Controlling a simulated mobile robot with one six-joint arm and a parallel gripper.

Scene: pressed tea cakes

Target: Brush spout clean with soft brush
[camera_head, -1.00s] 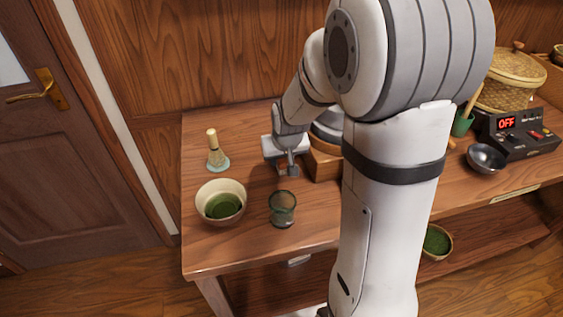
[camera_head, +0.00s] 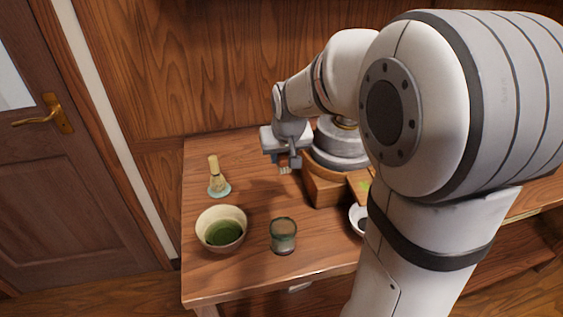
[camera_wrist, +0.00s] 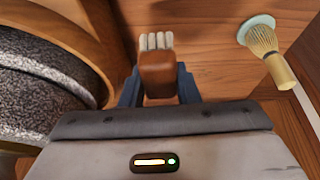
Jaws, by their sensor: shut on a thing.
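My gripper (camera_head: 290,158) is shut on a soft brush, which has a brown wooden block handle (camera_wrist: 158,72) and pale bristles (camera_wrist: 156,41) in the wrist view. In the head view the brush bristles (camera_head: 285,170) show just below my gripper, left of the mill. The grey stone mill (camera_head: 338,150) sits in a round wooden tray with a box-like wooden front (camera_head: 324,190); its speckled stone side (camera_wrist: 40,100) fills the left of the wrist view. The bristles look apart from the mill. I cannot clearly make out the spout; my arm hides part of the mill's right side.
A bamboo whisk (camera_head: 216,176) stands on a pale holder at the left. A bowl of green tea (camera_head: 221,229) and a dark glass cup (camera_head: 283,235) stand near the front edge. A white bowl (camera_head: 358,220) is partly hidden by my arm. The table is clear between whisk and mill.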

